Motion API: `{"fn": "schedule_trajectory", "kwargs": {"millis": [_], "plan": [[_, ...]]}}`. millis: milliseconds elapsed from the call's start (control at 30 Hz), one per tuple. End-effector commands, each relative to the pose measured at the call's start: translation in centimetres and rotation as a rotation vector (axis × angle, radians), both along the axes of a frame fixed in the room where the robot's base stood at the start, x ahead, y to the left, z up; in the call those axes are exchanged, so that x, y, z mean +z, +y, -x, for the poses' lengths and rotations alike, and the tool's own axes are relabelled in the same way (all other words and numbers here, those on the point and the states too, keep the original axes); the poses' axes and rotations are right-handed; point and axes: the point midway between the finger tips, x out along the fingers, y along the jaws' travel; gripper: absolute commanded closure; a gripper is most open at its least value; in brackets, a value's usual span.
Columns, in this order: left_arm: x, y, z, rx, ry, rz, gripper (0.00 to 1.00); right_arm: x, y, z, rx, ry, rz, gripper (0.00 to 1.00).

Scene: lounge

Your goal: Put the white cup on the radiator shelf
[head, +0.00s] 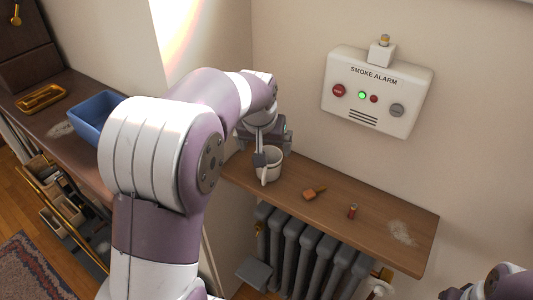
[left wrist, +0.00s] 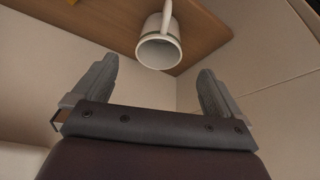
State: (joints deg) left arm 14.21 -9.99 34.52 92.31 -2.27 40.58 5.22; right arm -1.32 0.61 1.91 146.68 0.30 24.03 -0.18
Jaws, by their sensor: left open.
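The white cup (head: 271,166) stands upright on the left part of the wooden radiator shelf (head: 378,222), its handle toward the front. My left gripper (head: 266,150) is right at the cup, at its back left side, and partly hides it. In the left wrist view the cup (left wrist: 158,50) shows its open rim and handle just beyond the tips of my left gripper (left wrist: 156,75). The fingers are wide apart with nothing between them. At the bottom right corner of the head view only a part of my right arm shows; its fingers cannot be made out.
An orange block (head: 310,195) and a small red-brown cylinder (head: 352,211) lie on the shelf, with a pale smudge (head: 401,232) at its right. A grey radiator (head: 306,255) is below. A smoke alarm (head: 377,92) hangs above. A blue bin (head: 92,115) and gold tray (head: 42,98) stand on the left cabinet.

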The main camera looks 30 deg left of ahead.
Motion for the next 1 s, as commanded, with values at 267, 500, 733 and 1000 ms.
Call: {"fn": "schedule_trajectory", "kwargs": {"millis": [267, 500, 733, 1000], "plan": [[-6.2, -7.3, 7.2, -0.188, 0.153, 0.033, 0.00, 0.0, 0.0, 0.0, 0.000, 0.000, 0.000, 0.57], [-10.6, -11.0, 15.2, -0.332, 0.269, 0.042, 0.00, 0.0, 0.0, 0.0, 0.000, 0.000, 0.000, 0.57], [-10.8, -11.1, 15.6, -0.336, 0.274, 0.043, 0.00, 0.0, 0.0, 0.0, 0.000, 0.000, 0.000, 0.57], [-10.8, -11.1, 15.6, -0.335, 0.275, 0.043, 0.00, 0.0, 0.0, 0.0, 0.000, 0.000, 0.000, 0.57]]}}
